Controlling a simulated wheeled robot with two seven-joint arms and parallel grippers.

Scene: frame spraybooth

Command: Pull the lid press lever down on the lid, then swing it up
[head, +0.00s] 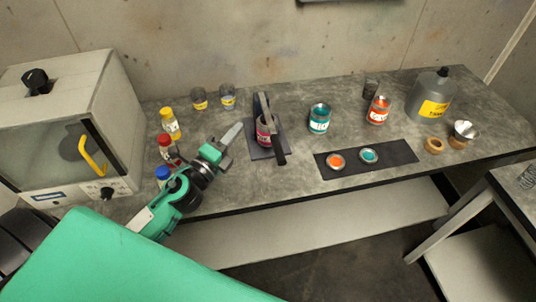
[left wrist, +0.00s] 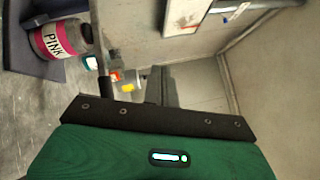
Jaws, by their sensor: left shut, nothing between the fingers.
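The lid press (head: 256,152) stands mid-table, a dark base with an upright at the back. A pink-labelled can (head: 264,136) stands in it; its PINK label shows in the left wrist view (left wrist: 60,40). The dark lever (head: 272,128) runs forward over the can, its handle end low at the front. Whether it touches the lid I cannot tell. My left gripper (head: 232,133) is shut and empty, left of the press and apart from the lever. In the left wrist view the green gripper body fills the bottom. My right gripper is not in view.
Yellow, red and blue capped bottles (head: 167,150) stand near my left arm, beside a white spray booth (head: 70,125). Right of the press are a teal can (head: 319,118), a red can (head: 378,110) and a dark mat (head: 400,156) with two small lids. Bare table lies between.

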